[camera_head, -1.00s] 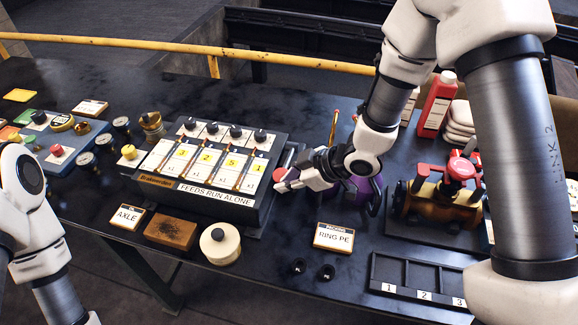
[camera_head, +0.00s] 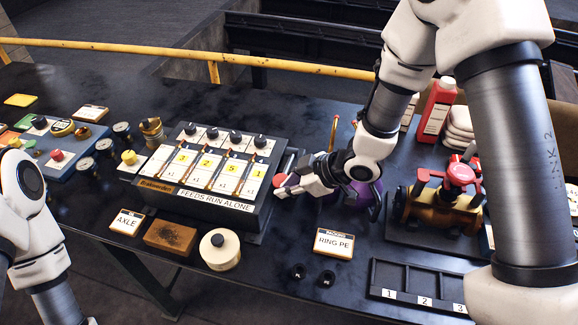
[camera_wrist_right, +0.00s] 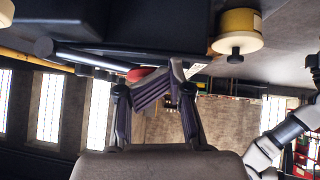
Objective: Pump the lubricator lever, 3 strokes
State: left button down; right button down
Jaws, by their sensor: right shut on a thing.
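The lubricator (camera_head: 215,170) is a dark box with several white numbered feed panels and a plate reading "FEEDS RUN ALONE". Its lever ends in a red knob (camera_head: 280,180) at the box's right side. In the right wrist view the lever shows as a grey bar (camera_wrist_right: 92,60) with the red knob (camera_wrist_right: 140,74) at the fingers. My right gripper (camera_head: 286,188) is shut on the lever's knob end, and its fingers partly hide the knob. Of my left arm only links show at the left edge; its gripper is out of view.
A purple oil can (camera_head: 362,194) stands just right of my right gripper. A brass valve (camera_head: 440,208) with a red handwheel is farther right. A cream round pot (camera_head: 220,248), a brown block (camera_head: 171,237) and a "RING PE" card (camera_head: 334,243) lie in front.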

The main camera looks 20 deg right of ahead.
jog(key=shift+w, duration=0.1)
jog(key=a+r+p+v, duration=0.1)
jog(key=v, duration=0.5)
jog(key=a+r+p+v, duration=0.1)
jog(key=p+v, duration=0.1)
jog(key=v, duration=0.5)
jog(key=shift+w, duration=0.4)
jog(key=shift+w, duration=0.1)
dwell(1.1)
